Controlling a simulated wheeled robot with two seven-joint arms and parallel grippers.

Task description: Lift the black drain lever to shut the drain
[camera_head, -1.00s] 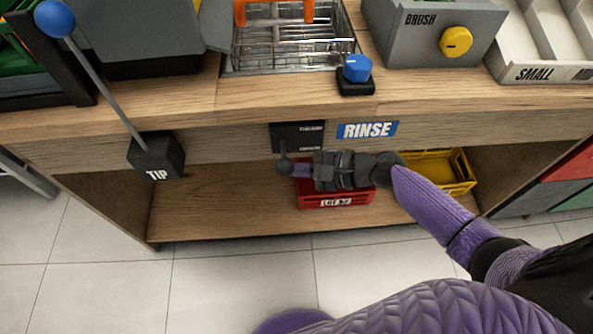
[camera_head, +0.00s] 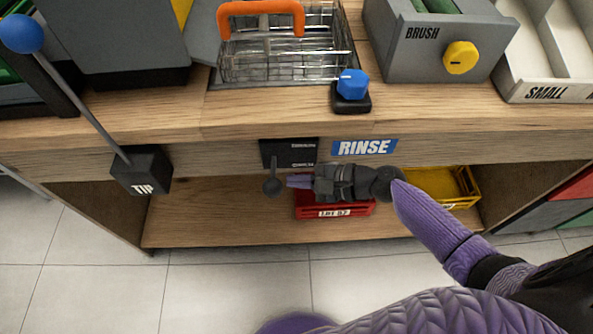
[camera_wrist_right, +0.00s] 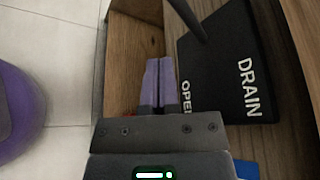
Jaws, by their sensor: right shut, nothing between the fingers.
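The black drain lever (camera_head: 272,187) ends in a round dark knob that hangs low in front of the counter, below its black plate (camera_head: 289,153). In the right wrist view the plate (camera_wrist_right: 230,70) reads DRAIN, with part of OPEN showing, and the lever's dark rod (camera_wrist_right: 188,20) crosses the top; the knob is out of that view. My right gripper (camera_head: 291,181) is shut and empty, its purple fingertips just right of the knob. Its fingers (camera_wrist_right: 160,65) also show in the wrist view. I cannot tell whether they touch the lever. My left gripper is not in view.
Below the counter edge, a red crate (camera_head: 304,207) and a yellow crate (camera_head: 472,185) stand on the shelf (camera_head: 215,225). A RINSE label (camera_head: 364,147) is right of the plate. The TIP block (camera_head: 141,171) with its rod is at left. Space left of the knob is clear.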

